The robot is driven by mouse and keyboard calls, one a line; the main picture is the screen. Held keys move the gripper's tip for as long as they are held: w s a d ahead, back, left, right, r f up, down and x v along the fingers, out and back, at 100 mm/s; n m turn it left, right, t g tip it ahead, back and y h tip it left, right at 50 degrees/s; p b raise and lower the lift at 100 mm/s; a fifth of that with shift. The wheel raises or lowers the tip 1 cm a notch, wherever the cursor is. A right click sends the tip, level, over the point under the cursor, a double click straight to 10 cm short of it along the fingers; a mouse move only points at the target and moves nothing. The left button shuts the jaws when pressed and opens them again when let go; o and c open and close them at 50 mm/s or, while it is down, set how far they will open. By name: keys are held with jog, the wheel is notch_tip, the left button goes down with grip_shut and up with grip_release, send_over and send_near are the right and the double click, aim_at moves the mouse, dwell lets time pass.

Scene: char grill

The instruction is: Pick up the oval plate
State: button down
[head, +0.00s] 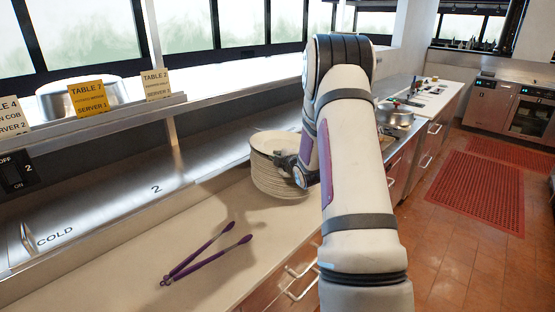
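A tall stack of white plates (266,178) stands on the counter, partly hidden behind my arm. The top plate (266,143) shows its left side and rim; whether it is oval is hard to tell from here. My gripper (286,161) reaches in from the right, its dark fingers at the near right side of the stack, close to the upper plates. My arm hides part of the gripper. The fingers are too small to show whether they are open, shut or touching a plate.
Purple tongs (207,254) lie on the counter (120,270) in front of the stack. A steel shelf with order tickets (88,97) and a metal bowl (80,93) runs along the left. A lidded pot (395,115) stands beyond my arm. Tiled floor with red mats (473,190) is at right.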

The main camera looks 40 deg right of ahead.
notch_tip(320, 180, up, 2)
jog(key=shift+w+r, duration=0.1)
jog(key=shift+r, duration=0.15)
jog(key=a+f+b+v, duration=0.1)
jog(key=a+f+v, duration=0.1)
jog(key=v, duration=1.3)
jog(key=shift+s+a+f+b, duration=0.2)
jog(key=shift+a+f+b, duration=0.1)
jog(key=shift+a, duration=0.05)
